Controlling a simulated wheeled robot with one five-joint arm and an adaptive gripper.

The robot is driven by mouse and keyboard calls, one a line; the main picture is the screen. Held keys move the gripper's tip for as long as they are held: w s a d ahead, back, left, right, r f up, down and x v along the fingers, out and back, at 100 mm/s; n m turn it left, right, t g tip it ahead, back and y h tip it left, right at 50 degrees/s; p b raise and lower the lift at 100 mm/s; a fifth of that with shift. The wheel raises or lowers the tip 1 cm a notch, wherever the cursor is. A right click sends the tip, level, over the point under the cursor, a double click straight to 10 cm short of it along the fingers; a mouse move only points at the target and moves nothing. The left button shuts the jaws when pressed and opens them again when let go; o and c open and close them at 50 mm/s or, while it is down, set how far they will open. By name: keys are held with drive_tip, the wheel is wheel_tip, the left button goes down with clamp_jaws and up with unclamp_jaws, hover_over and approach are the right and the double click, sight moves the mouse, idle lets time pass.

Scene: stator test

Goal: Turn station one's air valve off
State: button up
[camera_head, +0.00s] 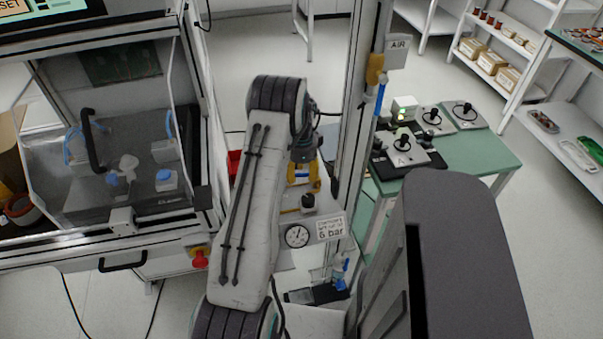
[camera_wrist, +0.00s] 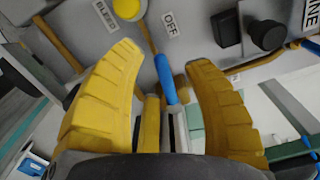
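In the wrist view, a blue valve handle (camera_wrist: 165,78) shows between the two yellow fingers of my gripper (camera_wrist: 165,90). The fingers are spread wide, with visible gaps on both sides of the handle. I cannot tell how deep it lies between them. An "OFF" label (camera_wrist: 170,22) is just above the handle. In the head view, a blue handle (camera_head: 381,92) hangs below a yellow fitting (camera_head: 374,68) on a post with an "AIR" sign (camera_head: 398,44). I cannot tell whether it is the same handle. My arm largely hides the gripper there.
A "BLEED" label (camera_wrist: 104,14), a yellow knob (camera_wrist: 127,8) and a black knob (camera_wrist: 267,35) are near the handle. In the head view, a gauge (camera_head: 297,235) is below my wrist, a glazed enclosure stands left, and a green table (camera_head: 468,157) stands right.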

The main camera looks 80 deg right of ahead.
clamp_jaws()
idle(0.5)
drive_tip(key=shift+a+f+n+b, duration=0.2)
drive_tip(key=shift+n+b, duration=0.2)
drive_tip(key=shift+b, duration=0.3)
drive_tip(key=shift+s+a+r+n, duration=0.15)
drive_tip(key=shift+a+n, duration=0.05)
drive_tip(key=shift+n, duration=0.3)
drive_tip(key=shift+o, duration=0.2)
unclamp_jaws()
drive_tip(key=shift+d, duration=0.1)
drive_tip(key=shift+r, duration=0.1)
